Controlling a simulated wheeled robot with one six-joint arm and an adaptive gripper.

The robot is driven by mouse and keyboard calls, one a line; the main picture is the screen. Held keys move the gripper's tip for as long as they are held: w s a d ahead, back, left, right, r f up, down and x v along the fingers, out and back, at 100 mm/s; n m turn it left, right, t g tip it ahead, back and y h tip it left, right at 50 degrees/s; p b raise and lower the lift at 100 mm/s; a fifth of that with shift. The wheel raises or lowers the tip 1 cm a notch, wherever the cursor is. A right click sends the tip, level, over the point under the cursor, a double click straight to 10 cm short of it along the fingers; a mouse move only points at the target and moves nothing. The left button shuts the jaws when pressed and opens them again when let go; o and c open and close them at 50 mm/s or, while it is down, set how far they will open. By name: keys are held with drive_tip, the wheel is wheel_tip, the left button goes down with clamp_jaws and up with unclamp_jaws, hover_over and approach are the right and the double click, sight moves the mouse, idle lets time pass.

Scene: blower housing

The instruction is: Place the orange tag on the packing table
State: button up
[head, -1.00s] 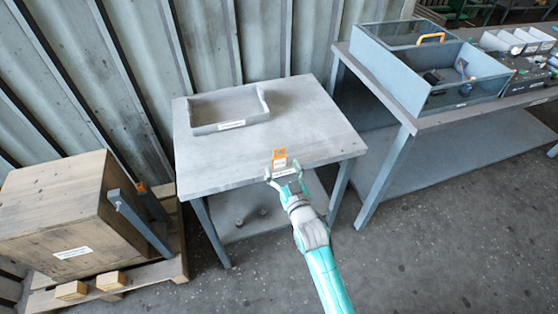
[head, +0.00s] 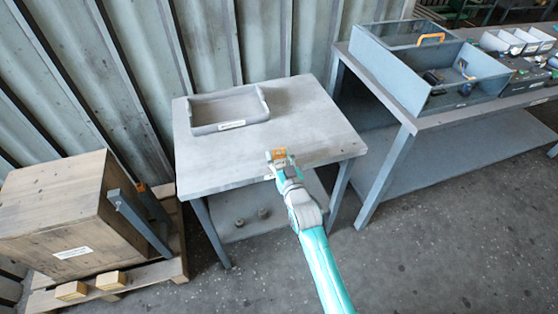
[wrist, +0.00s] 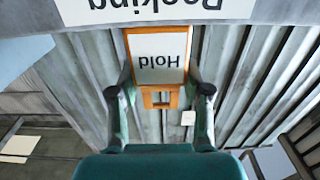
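The orange tag (head: 280,153) has a white face reading "Hold", which shows upside down in the wrist view (wrist: 158,62). My gripper (head: 280,158) is shut on the tag, with one finger at each side edge in the wrist view (wrist: 160,80). The packing table (head: 310,125) is grey, and its front edge shows in the wrist view with a white label (wrist: 155,10), partly cut off. The tag is at the table's front edge. I cannot tell whether it touches the table.
A grey tray (head: 229,126) sits at the back left of the tabletop; the rest of the top is clear. A wooden crate (head: 55,210) stands on a pallet at left. A workbench (head: 405,110) with grey bins (head: 440,75) stands at right.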

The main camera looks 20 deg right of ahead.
drive_tip(key=shift+c, duration=0.4)
drive_tip(key=shift+r, duration=0.1)
wheel_tip(320, 180, up, 10)
drive_tip(key=shift+f, duration=0.1)
drive_tip(key=shift+f, duration=4.8)
drive_tip(key=shift+f, duration=0.25)
drive_tip(key=o, duration=1)
